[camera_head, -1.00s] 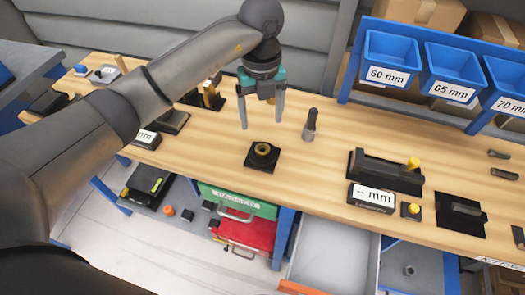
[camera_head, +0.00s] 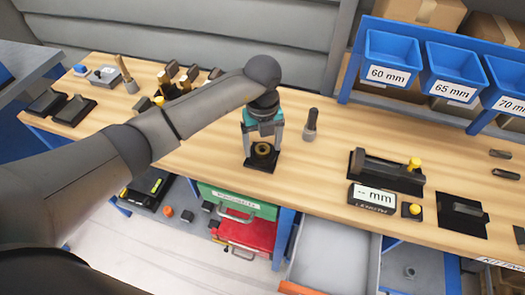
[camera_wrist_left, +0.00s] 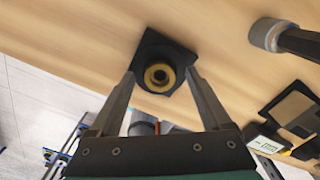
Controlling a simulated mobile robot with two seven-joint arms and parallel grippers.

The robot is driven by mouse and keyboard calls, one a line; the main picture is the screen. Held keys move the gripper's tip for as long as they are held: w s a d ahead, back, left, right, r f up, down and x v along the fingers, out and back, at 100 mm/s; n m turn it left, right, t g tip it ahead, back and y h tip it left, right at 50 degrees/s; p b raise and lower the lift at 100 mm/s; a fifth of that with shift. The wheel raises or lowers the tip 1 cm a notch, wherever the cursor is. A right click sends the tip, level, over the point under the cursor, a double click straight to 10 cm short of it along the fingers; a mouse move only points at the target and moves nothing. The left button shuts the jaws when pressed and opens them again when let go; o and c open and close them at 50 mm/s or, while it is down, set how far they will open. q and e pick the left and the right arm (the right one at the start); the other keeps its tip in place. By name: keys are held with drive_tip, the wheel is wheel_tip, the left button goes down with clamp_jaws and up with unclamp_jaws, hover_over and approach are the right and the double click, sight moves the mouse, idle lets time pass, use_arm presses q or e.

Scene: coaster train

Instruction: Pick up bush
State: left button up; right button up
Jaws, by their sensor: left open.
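The bush is a short brass-coloured ring (camera_head: 262,150) on a black square base plate (camera_head: 259,165) on the wooden bench. My left gripper (camera_head: 263,153) is directly above it, pointing down, with its fingers open on either side of the bush. In the left wrist view the bush (camera_wrist_left: 159,77) shows between the two open fingertips (camera_wrist_left: 160,78), with the black plate (camera_wrist_left: 152,45) under it. I cannot tell whether the fingers touch it. My right gripper is not in view.
A dark handled tool (camera_head: 311,122) stands upright just right of the gripper. A black fixture (camera_head: 385,172) and a length display (camera_head: 371,196) are farther right. Blue bins (camera_head: 391,60) stand at the back. An open drawer (camera_head: 330,262) is below the bench edge.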

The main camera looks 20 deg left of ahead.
use_arm(q)
drive_tip(key=shift+c, duration=0.4)
clamp_jaws()
